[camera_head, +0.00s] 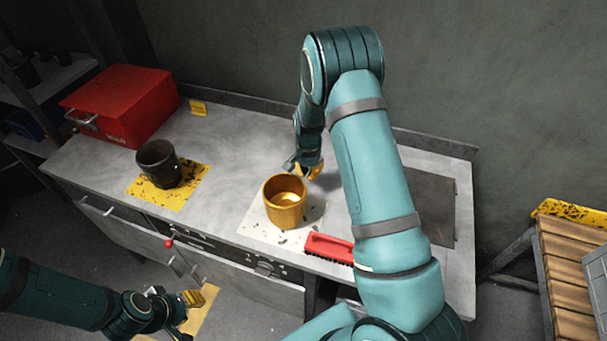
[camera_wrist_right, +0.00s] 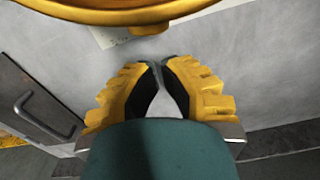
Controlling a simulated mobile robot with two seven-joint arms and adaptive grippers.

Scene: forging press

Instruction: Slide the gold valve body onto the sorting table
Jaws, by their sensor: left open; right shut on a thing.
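The gold valve body (camera_head: 284,200), a round open cup shape, stands upright on a pale speckled mat (camera_head: 252,222) on the grey worktop. Its rim (camera_wrist_right: 120,14) crosses the top of the right wrist view. My right gripper (camera_head: 308,170) is just behind it in the head view, partly hidden by my arm. In the wrist view its fingertips (camera_wrist_right: 160,64) meet, with nothing visible between them, and the valve body lies beyond them. My left gripper (camera_head: 188,314) is open and empty in front of the bench, low at the left. No surface is clearly marked as the sorting table.
A red brush (camera_head: 330,247) lies right of the mat, close to my right arm. A dark cup (camera_head: 158,163) stands on a yellow mat (camera_head: 174,203) at the left. A red toolbox (camera_head: 122,103) is at the back left. A slatted wooden surface (camera_head: 572,270) is at the far right.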

